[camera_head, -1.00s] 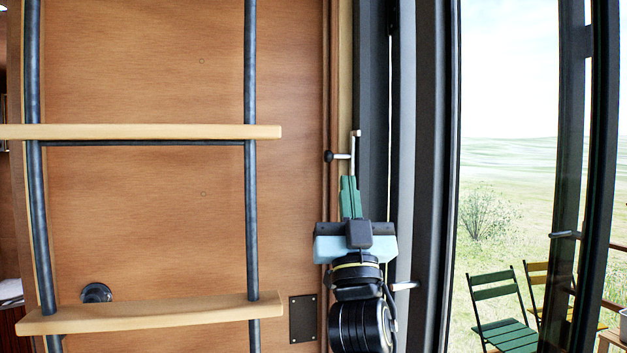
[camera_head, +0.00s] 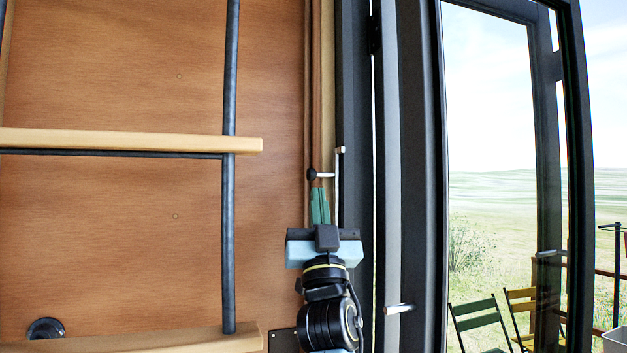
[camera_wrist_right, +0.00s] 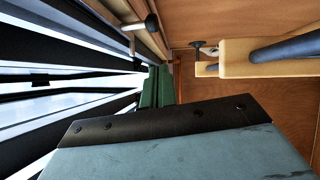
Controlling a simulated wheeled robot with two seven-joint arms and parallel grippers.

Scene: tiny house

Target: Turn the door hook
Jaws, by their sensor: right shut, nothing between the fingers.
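The door hook (camera_head: 338,185) is a thin pale metal bar hanging upright beside the door frame. A short pin joins it to a dark round knob (camera_head: 311,175) on its left. The knob (camera_wrist_right: 151,22) also shows at the top of the right wrist view. My right gripper (camera_head: 319,206) has green fingers pressed together with nothing between them. In the head view its tips are just below the knob and pin, left of the hook's bar. I cannot tell whether they touch the hook. The gripper (camera_wrist_right: 157,80) shows at the middle of the wrist view. My left gripper is not in view.
A ladder with a wooden rung (camera_head: 130,141) stands at the left before the wooden wall. The dark-framed glass door (camera_head: 425,150) is at the right, with a handle (camera_head: 398,309) low on it. Folding chairs (camera_head: 480,320) stand outside.

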